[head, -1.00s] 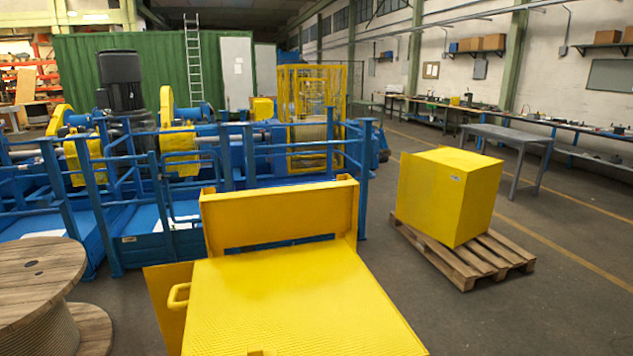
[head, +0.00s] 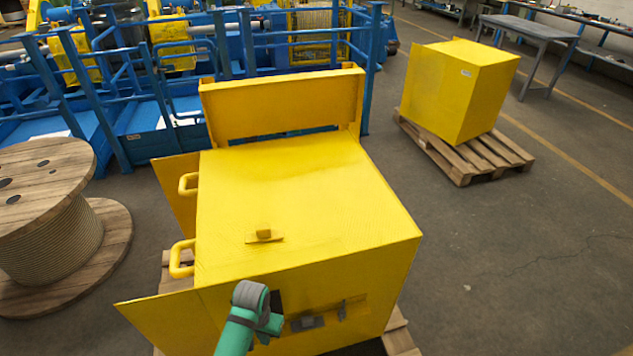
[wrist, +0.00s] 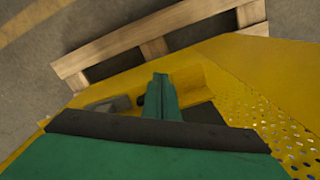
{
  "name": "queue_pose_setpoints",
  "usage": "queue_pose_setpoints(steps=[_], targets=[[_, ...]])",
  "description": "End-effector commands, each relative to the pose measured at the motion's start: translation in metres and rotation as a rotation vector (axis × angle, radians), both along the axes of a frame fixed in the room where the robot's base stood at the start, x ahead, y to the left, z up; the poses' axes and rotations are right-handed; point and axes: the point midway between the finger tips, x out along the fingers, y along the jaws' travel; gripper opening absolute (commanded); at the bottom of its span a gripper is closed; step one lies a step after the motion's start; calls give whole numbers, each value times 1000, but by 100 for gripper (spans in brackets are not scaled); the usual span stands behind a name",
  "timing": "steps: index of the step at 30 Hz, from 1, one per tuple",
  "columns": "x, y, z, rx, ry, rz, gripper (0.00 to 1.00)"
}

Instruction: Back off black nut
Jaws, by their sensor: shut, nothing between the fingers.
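A grey block (head: 307,322) sits on a ledge right of the opening; a grey block also shows in the wrist view (wrist: 108,105). My green gripper (wrist: 160,94) is shut and empty, its fingers pointing at the yellow box's front area. In the head view my arm's end is at the front face by the opening and hides part of it. I cannot tell whether the fingers touch anything.
A wooden pallet (wrist: 150,42) lies under the box. A perforated yellow panel (wrist: 285,135) is close right of my gripper in the wrist view. A wooden cable reel (head: 50,230) stands left. Another yellow box (head: 460,90) is back right. The floor (head: 520,260) at right is clear.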

Motion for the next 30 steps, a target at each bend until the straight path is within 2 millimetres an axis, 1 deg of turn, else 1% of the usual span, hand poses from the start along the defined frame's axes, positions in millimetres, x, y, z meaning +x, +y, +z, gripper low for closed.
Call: queue_pose_setpoints(steps=[6,16,24,26,30], targets=[[1,-4,0,1,0,-8,0],[-1,2,0,0,0,3,0],[-9,2,0,-1,-1,5,0],[-9,2,2,0,-1,5,0],[-8,1,14,0,-2,2,0]])
